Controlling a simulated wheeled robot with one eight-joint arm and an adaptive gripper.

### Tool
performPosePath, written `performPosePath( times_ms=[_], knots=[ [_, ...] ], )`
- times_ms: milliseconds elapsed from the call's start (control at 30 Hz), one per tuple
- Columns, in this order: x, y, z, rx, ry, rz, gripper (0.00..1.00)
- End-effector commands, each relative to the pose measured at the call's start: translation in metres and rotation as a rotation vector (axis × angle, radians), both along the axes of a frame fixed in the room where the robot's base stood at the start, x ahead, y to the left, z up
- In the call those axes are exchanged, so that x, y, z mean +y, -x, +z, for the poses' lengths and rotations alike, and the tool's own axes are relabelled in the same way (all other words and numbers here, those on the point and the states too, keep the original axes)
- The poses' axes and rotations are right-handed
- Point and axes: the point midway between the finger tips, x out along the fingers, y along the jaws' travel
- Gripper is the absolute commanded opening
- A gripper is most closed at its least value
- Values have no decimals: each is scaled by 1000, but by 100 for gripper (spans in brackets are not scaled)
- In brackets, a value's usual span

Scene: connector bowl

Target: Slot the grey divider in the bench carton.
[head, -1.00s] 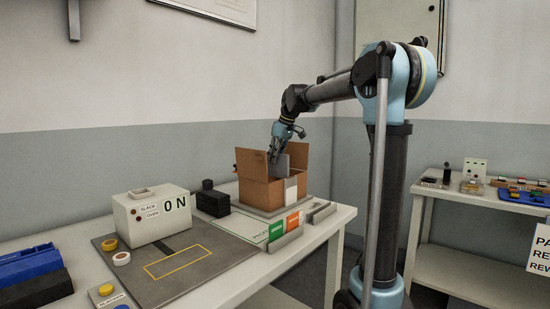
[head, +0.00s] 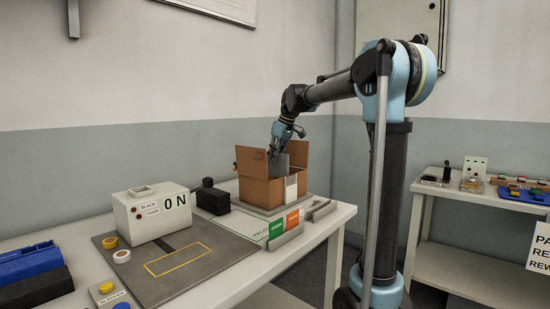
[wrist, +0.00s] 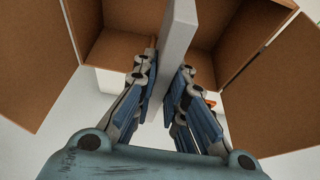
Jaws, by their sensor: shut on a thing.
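The carton (head: 257,192) is an open brown cardboard box standing at the far end of the bench, with its flaps up. The grey divider (head: 283,162) is a flat panel that shows above the carton's near rim. In the wrist view the divider (wrist: 179,30) runs on edge between my fingers, with brown carton walls (wrist: 115,52) on both sides of it. My gripper (head: 274,150) is over the carton opening, and its fingers (wrist: 163,95) are shut on the divider. The divider's lower edge is hidden inside the carton, so I cannot tell how deep it sits.
Left of the carton are black blocks (head: 213,197) and a white box (head: 152,216) marked ON. A grey mat (head: 185,265) with a yellow outline covers the near bench. A second table (head: 470,220) stands at right.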

Motion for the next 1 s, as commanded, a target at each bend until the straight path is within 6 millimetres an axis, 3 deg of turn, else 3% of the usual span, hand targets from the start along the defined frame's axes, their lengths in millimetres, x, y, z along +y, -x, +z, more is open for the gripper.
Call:
performPosePath(
  times_ms=[1000],
  knots=[
    [0, 0, -16, 0, 0, 0, 0]
  ],
)
